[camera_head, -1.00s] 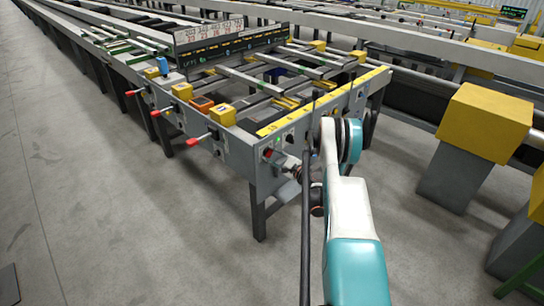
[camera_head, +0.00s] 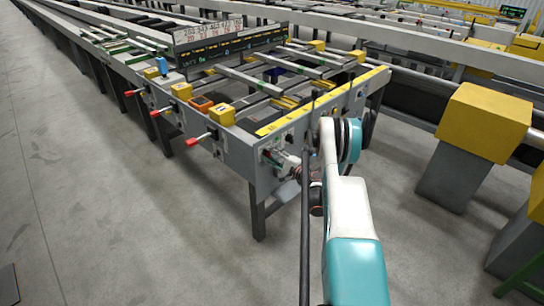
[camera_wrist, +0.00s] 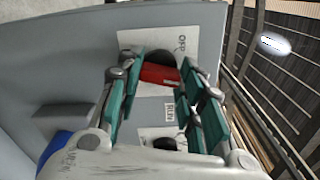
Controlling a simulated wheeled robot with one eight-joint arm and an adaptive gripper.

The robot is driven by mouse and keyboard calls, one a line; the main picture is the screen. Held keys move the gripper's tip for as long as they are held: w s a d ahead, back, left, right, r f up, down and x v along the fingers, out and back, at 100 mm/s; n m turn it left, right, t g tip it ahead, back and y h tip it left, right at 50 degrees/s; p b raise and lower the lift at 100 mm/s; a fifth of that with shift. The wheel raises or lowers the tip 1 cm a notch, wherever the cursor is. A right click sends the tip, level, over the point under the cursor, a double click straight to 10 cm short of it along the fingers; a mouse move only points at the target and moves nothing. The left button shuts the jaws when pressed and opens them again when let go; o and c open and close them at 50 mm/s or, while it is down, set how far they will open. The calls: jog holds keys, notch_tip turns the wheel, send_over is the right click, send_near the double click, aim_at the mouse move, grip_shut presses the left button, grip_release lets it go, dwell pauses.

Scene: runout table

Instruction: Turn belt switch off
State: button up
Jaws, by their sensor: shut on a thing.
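The belt switch has a red handle (camera_wrist: 158,76) and sits on a pale plate (camera_wrist: 207,40) on the grey panel, in the wrist view. A dark round part shows behind the handle. In the head view my gripper (camera_head: 272,157) is at the near end face of the runout table (camera_head: 236,152), where it hides most of the switch.
Several red-tipped levers (camera_head: 193,142) stick out from the table's left side. Yellow boxes (camera_head: 222,115) and an orange box (camera_head: 201,104) sit on its edge. A yellow-topped post (camera_head: 485,120) stands at right.

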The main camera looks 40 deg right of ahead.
jog(key=n, duration=1.2)
jog(key=shift+f, duration=0.1)
jog(key=shift+n, duration=0.3)
dwell(0.3)
jog(key=o, duration=1.1)
jog(key=shift+c, duration=0.2)
jog(key=shift+r, duration=5.05)
